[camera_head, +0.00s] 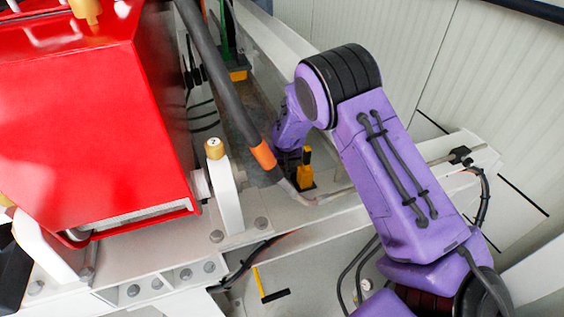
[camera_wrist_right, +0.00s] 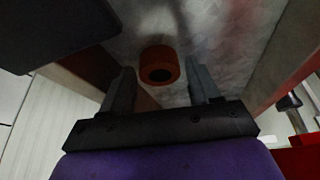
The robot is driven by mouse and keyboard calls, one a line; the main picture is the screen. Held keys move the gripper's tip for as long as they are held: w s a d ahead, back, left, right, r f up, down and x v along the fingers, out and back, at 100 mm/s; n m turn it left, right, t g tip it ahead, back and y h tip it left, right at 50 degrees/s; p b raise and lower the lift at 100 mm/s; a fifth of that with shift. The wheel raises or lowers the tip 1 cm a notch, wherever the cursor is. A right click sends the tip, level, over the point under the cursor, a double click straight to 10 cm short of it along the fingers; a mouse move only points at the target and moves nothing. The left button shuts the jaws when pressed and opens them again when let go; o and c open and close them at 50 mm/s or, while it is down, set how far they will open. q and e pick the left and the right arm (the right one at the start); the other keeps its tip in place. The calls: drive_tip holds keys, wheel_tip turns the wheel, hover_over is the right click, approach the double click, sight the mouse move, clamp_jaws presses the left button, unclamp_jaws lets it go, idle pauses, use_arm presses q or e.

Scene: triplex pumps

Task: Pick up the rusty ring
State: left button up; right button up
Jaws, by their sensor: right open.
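The rusty ring (camera_wrist_right: 160,66) is a short reddish-brown ring with a dark hole, on a pale mottled surface in the right wrist view. My right gripper (camera_wrist_right: 159,80) is open, with one finger to the left and one to the right of the ring in that picture. The ring shows between and slightly beyond the fingers, with gaps at both sides and no visible contact. In the head view my purple right arm reaches down into the channel behind the white frame; its fingers and the ring cannot be made out there. My left gripper is out of view.
A red pump housing (camera_head: 85,125) stands at the left. A dark hose (camera_head: 220,75) with an orange band (camera_head: 263,155) runs beside my arm. A white beam (camera_head: 330,215) crosses in front. In the wrist view, walls flank the surface on both sides.

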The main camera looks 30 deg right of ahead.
drive_tip(key=shift+w+d+f, duration=0.1)
drive_tip(key=shift+f, duration=0.1)
drive_tip(key=shift+r, duration=0.1)
drive_tip(key=c, duration=0.8)
drive_tip(key=shift+c, duration=0.2)
